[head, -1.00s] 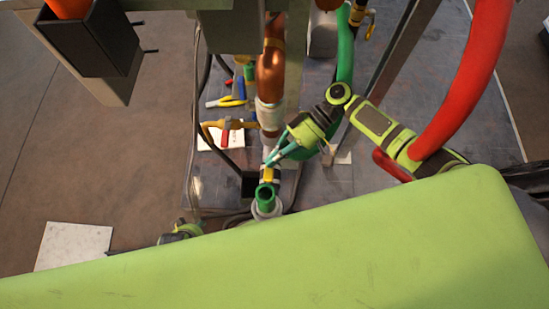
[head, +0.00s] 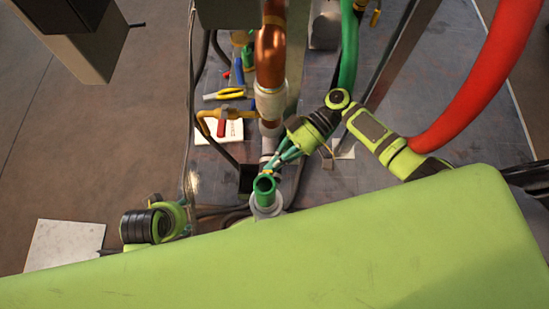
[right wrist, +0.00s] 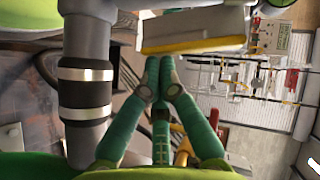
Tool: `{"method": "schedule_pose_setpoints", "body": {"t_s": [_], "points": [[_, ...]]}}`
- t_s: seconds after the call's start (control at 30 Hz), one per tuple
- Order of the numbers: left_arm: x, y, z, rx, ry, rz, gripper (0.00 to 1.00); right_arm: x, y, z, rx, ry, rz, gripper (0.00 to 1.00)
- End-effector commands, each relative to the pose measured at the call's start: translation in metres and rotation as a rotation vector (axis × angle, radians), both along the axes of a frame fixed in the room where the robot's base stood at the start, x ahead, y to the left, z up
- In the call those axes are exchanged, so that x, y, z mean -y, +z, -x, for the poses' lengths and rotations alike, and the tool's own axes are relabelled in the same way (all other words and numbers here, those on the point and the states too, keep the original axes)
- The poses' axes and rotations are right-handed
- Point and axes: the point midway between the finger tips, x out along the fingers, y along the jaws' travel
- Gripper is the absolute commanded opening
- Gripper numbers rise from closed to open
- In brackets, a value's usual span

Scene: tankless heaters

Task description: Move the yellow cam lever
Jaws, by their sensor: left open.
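The yellow cam lever (head: 268,172) shows only as a small yellow patch by the green-topped grey pipe fitting (head: 265,190), mostly hidden by teal fingers. My right gripper (head: 274,163), on the arm from the right, has its fingertips close to this fitting; contact cannot be told. In the right wrist view its fingers (right wrist: 160,68) meet at the tips, with nothing seen between them. A grey pipe with black and silver bands (right wrist: 87,90) stands to their left. My left gripper (head: 165,217) is at the lower left, open, its fingertips not clear.
A copper pipe (head: 270,55), a green hose (head: 348,60) and a thick red hose (head: 480,80) crowd the area. Yellow-handled pliers (head: 225,94) lie on the dark mat. In the right wrist view, a grey block with a yellow edge (right wrist: 195,43) hangs beyond the fingertips.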

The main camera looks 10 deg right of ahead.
Motion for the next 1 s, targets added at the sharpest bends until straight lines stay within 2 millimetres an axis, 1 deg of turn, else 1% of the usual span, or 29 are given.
{"method": "schedule_pose_setpoints", "body": {"t_s": [0.3, 0.73, 1.0], "points": [[0.000, 0.004, 0.000, 0.005, 0.001, 0.000, 0.59, -0.001, -0.003, 0.003, 0.000, 0.000, 0.000, 0.00], [0.000, 0.004, 0.001, 0.001, -0.001, -0.001, 0.59, -0.001, -0.003, 0.003, 0.000, 0.000, 0.000, 0.00], [0.000, 0.014, 0.000, 0.002, 0.000, -0.001, 0.59, -0.001, 0.008, 0.003, 0.000, 0.000, 0.000, 0.00]]}}
